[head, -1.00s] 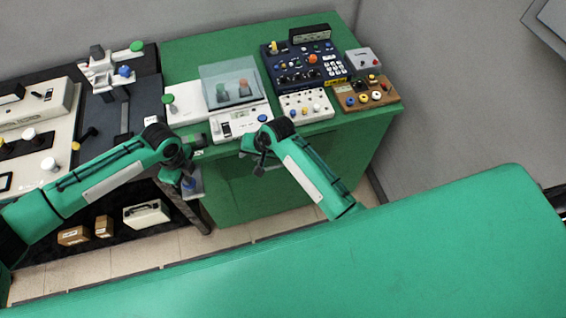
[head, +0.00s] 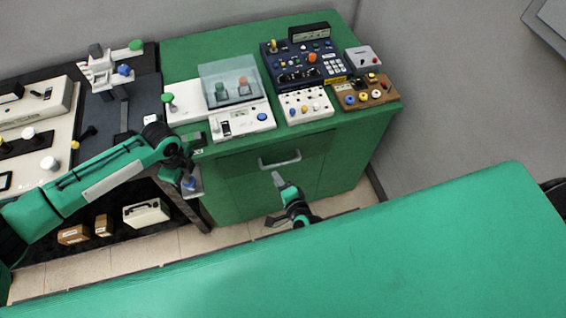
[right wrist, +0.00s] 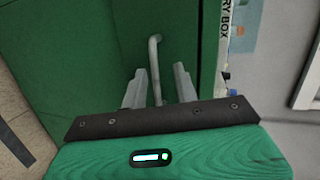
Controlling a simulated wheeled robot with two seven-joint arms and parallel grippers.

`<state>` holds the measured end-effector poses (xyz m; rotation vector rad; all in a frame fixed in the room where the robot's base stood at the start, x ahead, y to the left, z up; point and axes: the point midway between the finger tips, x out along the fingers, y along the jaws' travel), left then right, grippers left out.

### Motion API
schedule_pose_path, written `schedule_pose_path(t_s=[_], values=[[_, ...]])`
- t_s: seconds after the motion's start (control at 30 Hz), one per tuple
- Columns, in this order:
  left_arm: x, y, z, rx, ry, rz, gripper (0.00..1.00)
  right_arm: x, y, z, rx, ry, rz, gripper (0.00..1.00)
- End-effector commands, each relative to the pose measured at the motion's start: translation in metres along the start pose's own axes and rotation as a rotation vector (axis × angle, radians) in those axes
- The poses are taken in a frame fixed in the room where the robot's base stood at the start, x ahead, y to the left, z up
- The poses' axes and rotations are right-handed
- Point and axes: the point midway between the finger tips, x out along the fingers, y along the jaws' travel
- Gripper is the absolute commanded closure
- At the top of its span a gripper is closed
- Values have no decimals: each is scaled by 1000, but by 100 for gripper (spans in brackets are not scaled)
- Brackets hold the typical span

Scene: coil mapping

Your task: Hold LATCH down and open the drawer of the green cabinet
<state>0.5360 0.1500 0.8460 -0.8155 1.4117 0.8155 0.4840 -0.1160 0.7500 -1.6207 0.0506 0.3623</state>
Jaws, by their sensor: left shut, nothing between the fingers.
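The green cabinet (head: 340,170) stands in the middle of the head view, its drawer (head: 310,149) flush with the front. The grey drawer handle (head: 279,160) is clear of both grippers; it also shows in the right wrist view (right wrist: 155,65). My left gripper (head: 187,176) is shut and empty by the cabinet's left front edge, just over a blue knob (head: 190,184) on a pale bracket. I cannot read LATCH on it or tell whether they touch. My right gripper (head: 274,200) is open, below and in front of the handle, its fingers (right wrist: 158,88) pointing toward it.
A clear-covered device (head: 230,85), a dark control panel (head: 305,65) and smaller boxes stand on the cabinet top. A dark bench (head: 120,110) with equipment is at the left, with boxes (head: 146,212) below. A green surface (head: 400,250) fills the foreground.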

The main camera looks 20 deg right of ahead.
Motion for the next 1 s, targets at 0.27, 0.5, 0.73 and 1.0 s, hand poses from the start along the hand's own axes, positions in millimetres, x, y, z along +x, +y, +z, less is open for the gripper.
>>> schedule_pose_path(t_s=[0.27,0.5,0.73,1.0], values=[[1,0,0,0,1,1,100,-35,21,-28,76,169,-49,70],[1,0,0,0,1,1,100,-23,21,-35,84,191,-58,70],[1,0,0,0,1,1,100,16,18,-42,82,189,-58,70],[1,0,0,0,1,1,100,58,16,-50,82,189,-58,70]])
